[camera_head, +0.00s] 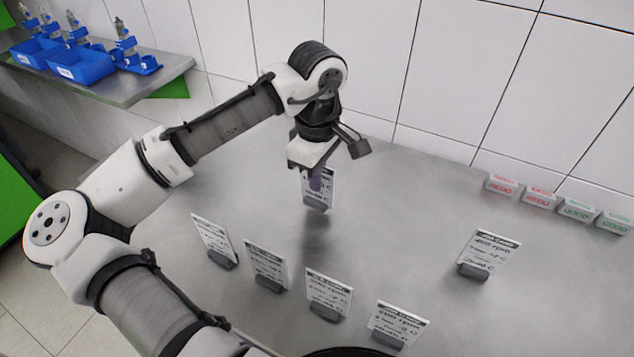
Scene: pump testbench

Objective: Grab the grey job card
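Several white job cards with dark print stand in grey holders on the steel table. One card (324,195) is directly below my gripper (315,180), which points down. The gripper's lower end overlaps this card in the picture, with a purplish patch there. I cannot tell whether the fingers are around the card, or open or shut. A dark shadow lies on the table below this card; I cannot tell whether its holder touches the table. Other cards stand in front (213,238), (267,262), (328,290), (398,322). Which card is the grey one is unclear.
Another card (491,254), headed 400 rpm, stands apart at the right. Several small red- and green-lettered blocks (538,197) line the back right near the tiled wall. A shelf (160,75) with blue bins (82,64) is at upper left.

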